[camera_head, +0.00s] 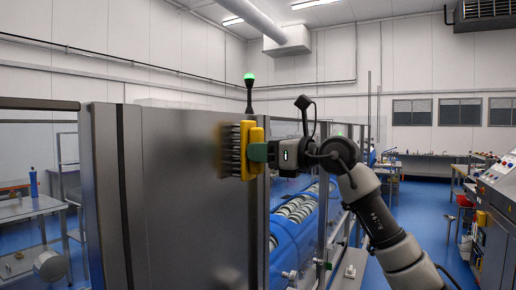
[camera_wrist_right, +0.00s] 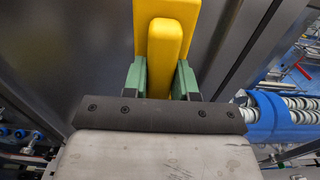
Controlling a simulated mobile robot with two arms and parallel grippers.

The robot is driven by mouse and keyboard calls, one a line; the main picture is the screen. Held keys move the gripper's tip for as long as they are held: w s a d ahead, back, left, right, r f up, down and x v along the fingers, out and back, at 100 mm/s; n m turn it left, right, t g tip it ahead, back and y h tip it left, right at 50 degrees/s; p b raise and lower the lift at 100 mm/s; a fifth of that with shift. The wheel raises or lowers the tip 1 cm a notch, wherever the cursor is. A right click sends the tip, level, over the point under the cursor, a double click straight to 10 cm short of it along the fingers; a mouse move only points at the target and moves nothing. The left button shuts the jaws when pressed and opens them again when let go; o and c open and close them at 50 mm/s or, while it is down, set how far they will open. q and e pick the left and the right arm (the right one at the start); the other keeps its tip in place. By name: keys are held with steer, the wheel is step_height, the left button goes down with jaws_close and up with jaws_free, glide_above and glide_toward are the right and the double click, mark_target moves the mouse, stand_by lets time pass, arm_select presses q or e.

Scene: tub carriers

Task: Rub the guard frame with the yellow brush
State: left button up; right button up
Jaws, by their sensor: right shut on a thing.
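The yellow brush (camera_head: 256,155) is upright, with its dark bristles pointing left at the broad grey metal face of the guard frame (camera_head: 170,200). The bristle tips appear to meet that face, beside a blurred brownish patch or reflection; I cannot tell for sure that they touch. My right gripper (camera_head: 262,152) comes in from the right and is shut on the brush. In the right wrist view, the green fingers (camera_wrist_right: 160,82) clasp the yellow handle (camera_wrist_right: 165,45) from both sides, and the bristles are hidden. My left gripper is not in view.
A green signal lamp (camera_head: 249,78) rises above the frame. A control console (camera_head: 497,195) stands at far right.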

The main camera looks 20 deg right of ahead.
steer(key=shift+s, duration=0.1)
steer(key=shift+b+v, duration=1.25)
steer(key=shift+v, duration=1.6)
steer(key=b+v, duration=0.1)
steer(key=v, duration=0.2)
